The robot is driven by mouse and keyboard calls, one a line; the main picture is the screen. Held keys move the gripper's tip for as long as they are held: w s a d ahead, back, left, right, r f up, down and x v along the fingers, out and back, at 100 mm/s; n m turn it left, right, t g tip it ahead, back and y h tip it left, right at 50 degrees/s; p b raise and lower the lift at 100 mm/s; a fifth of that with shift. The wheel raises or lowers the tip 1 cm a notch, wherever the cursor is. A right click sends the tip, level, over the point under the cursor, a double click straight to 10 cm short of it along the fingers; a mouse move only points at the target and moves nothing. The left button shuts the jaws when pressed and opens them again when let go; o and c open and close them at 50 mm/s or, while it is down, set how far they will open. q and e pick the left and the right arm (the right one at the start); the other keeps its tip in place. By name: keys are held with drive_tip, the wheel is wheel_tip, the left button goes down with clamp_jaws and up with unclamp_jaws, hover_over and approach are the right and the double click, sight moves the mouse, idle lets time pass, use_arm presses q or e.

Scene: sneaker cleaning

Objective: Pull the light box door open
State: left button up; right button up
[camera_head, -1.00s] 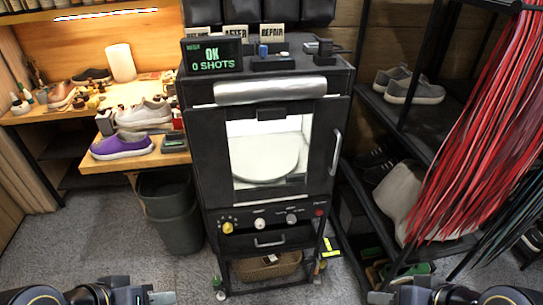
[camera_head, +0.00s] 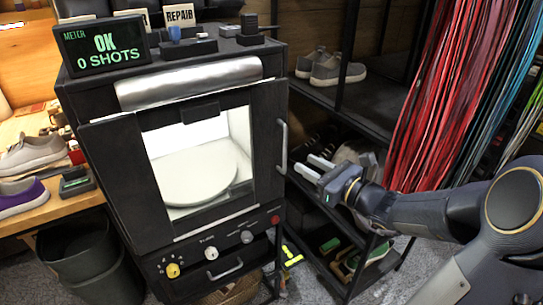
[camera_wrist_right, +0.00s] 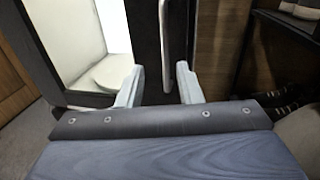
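The light box (camera_head: 262,75) is a dark cabinet. Its door (camera_head: 264,125) has a window, with a lit white interior and a round white turntable (camera_head: 195,178) behind it. The door looks shut. A grey vertical bar handle (camera_head: 282,147) is on the door's right side. My right gripper (camera_head: 304,164) is open and empty, just right of the handle and apart from it. In the right wrist view, the fingers (camera_wrist_right: 158,88) are spread, with the door's edge and the grey handle (camera_wrist_right: 164,25) ahead between them. My left gripper is out of view.
A meter display (camera_head: 105,47) reading "OK 0 SHOTS" sits on the box. A dark shelf rack (camera_head: 375,100) with grey sneakers (camera_head: 330,68) and hanging red laces (camera_head: 440,90) stands at right. A bin (camera_head: 85,260) and a workbench with shoes are at left.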

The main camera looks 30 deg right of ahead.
drive_tip(key=x, duration=0.8)
drive_tip(key=shift+d, duration=0.35)
drive_tip(key=shift+w, duration=0.1)
clamp_jaws()
